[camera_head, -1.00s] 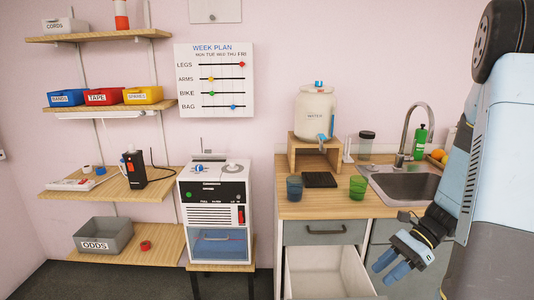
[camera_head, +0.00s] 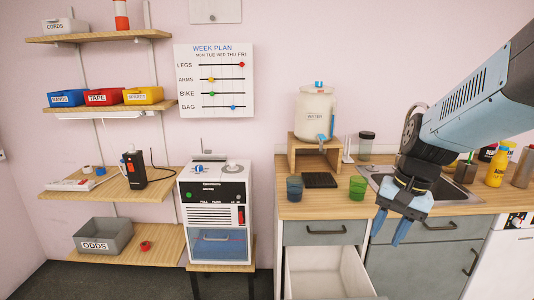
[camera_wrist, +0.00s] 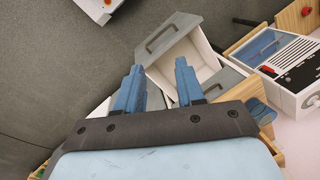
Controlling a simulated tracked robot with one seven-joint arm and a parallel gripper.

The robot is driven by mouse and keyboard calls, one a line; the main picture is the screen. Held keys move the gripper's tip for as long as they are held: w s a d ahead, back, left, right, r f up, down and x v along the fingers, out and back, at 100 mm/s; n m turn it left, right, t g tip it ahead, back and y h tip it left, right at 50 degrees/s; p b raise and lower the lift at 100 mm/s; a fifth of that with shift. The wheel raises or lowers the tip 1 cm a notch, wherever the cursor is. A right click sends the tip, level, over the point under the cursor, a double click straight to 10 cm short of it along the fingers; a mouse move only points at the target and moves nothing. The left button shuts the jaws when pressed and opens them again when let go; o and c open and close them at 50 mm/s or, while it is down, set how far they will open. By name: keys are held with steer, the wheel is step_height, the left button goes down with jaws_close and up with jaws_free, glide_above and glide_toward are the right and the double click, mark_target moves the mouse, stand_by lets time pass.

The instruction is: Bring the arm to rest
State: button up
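My arm (camera_head: 475,110) reaches in from the upper right and bends down at the wrist. My gripper (camera_head: 387,232) points down in front of the counter, right of the open drawer, in the head view. In the wrist view, the two blue fingers of my gripper (camera_wrist: 158,66) stand apart with nothing between them, so it is open and empty. The open white drawer (camera_wrist: 188,58) shows beyond the fingers there. My arm hides the tap and part of the sink (camera_head: 450,190).
An open drawer (camera_head: 325,272) juts from the wooden counter (camera_head: 325,206). Blue (camera_head: 295,188) and green (camera_head: 357,187) cups, a dark mat (camera_head: 319,180) and a water dispenser (camera_head: 315,112) stand there. A yellow bottle (camera_head: 496,168) is at right. Shelves and an appliance (camera_head: 214,205) fill the left.

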steer(key=s+a+r+n+t+h, duration=0.2)
steer(key=s+r+n+t, duration=0.3)
steer(key=r, duration=0.4)
steer(key=shift+n, duration=0.3)
steer(key=shift+d, duration=0.1)
stand_by(0.9)
